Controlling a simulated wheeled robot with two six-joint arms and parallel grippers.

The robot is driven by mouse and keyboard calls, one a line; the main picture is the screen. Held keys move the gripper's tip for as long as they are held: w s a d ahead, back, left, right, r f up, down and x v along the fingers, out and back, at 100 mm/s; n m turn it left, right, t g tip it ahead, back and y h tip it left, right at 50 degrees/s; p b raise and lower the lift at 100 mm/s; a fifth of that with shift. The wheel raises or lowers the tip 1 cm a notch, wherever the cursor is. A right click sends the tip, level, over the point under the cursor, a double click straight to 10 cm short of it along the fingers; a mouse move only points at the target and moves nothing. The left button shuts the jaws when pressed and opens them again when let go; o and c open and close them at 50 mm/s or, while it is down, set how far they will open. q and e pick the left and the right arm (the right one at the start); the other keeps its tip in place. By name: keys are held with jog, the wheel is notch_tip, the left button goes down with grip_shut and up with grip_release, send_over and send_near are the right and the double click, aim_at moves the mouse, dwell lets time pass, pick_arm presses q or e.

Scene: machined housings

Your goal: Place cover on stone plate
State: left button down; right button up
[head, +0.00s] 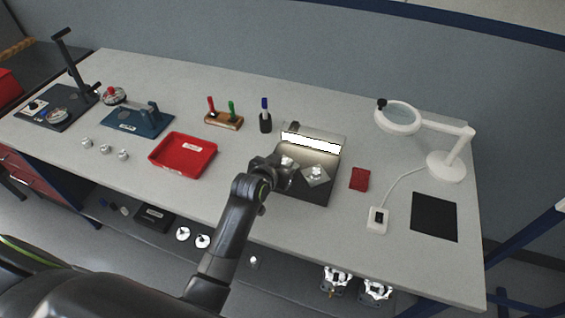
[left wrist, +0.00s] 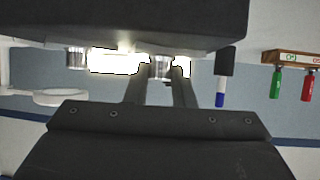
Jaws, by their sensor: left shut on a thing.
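My left gripper (head: 284,172) is over the left part of a dark slab (head: 318,197), which I take for the stone plate, in front of a bright lamp bar. It is shut on a small silver part, probably the cover, mostly hidden by the jaws in the head view. In the left wrist view a silver knob (left wrist: 160,67) shows between the dark fingers. Another silver part (head: 317,172) sits on a pale diamond-shaped patch on the slab, right of the gripper. I cannot tell whether the held part touches the slab. My right gripper is not in view.
The lit lamp bar (head: 311,143) stands behind the slab. A red tray (head: 183,154), a pen holder (head: 265,122) and several small silver parts are left. A red block (head: 359,179), a magnifier lamp (head: 398,118) and a black mat (head: 433,217) are right.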

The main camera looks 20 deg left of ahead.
pick_arm(q)
jog(key=c, duration=1.2)
grip_release()
jog(key=shift+f, duration=0.1)
jog(key=shift+c, duration=0.2)
jog(key=shift+s+r, duration=0.1)
jog(key=shift+r, duration=0.1)
jog(key=v, duration=1.2)
jog(key=shift+b, duration=0.35)
jog(key=shift+f, duration=0.15)
